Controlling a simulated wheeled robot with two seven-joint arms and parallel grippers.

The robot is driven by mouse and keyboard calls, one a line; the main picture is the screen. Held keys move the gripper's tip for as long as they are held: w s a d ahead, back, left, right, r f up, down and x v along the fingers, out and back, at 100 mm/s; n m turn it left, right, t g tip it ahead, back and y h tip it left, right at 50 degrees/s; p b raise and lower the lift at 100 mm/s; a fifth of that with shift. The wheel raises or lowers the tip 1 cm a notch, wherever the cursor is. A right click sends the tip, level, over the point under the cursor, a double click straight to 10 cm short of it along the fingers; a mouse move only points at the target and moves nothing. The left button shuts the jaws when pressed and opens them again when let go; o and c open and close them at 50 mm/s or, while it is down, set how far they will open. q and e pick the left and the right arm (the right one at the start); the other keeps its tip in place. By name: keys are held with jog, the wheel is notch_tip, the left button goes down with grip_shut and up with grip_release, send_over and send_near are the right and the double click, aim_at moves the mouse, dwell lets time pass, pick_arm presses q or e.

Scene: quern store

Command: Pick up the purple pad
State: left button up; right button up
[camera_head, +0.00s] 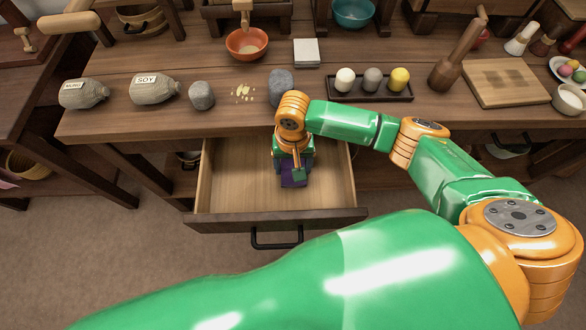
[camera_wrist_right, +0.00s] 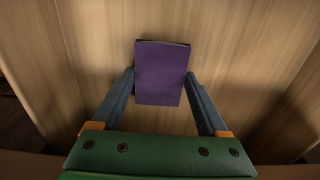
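The purple pad (camera_head: 293,179) lies in the open wooden drawer (camera_head: 234,178), partly covered by my right gripper in the head view. In the right wrist view the pad (camera_wrist_right: 160,75) is a flat purple rectangle between the two fingertips. My right gripper (camera_head: 297,174) points down into the drawer. In the right wrist view its fingers (camera_wrist_right: 161,76) are spread on either side of the pad, very close to its side edges. I see no clear grip on the pad. My left gripper is not in view.
The drawer's front wall and black handle (camera_head: 276,240) are nearest me. The drawer floor around the pad looks clear.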

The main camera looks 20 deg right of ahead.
aim_at(290, 183)
jog(key=c, duration=0.6)
jog(key=shift+o, duration=0.2)
jog(key=shift+r, duration=0.3)
notch_tip(290, 183, up, 3)
jog(key=shift+p, duration=0.8)
jog(key=s+r, duration=0.1)
jog(key=s+a+r+p, duration=0.1)
jog(key=r, duration=0.1)
jog(key=s+a+r+p, duration=0.1)
jog(key=shift+s+r, duration=0.1)
jog(key=shift+r, duration=0.2)
jog(key=s+a+r+p, duration=0.1)
jog(key=s, duration=0.1)
jog(key=s+a+r+p, duration=0.1)
jog(key=s+a+r, duration=0.1)
jog(key=s, duration=0.1)
jog(key=s+a+r+p, duration=0.1)
jog(key=s, duration=0.2)
jog(key=shift+a+r+p, duration=0.2)
jog(key=shift+r+p, duration=0.1)
jog(key=shift+r, duration=0.1)
jog(key=shift+s+a, duration=0.15)
jog(key=shift+s, duration=0.25)
jog(key=shift+s+a, duration=0.1)
jog(key=shift+s, duration=0.05)
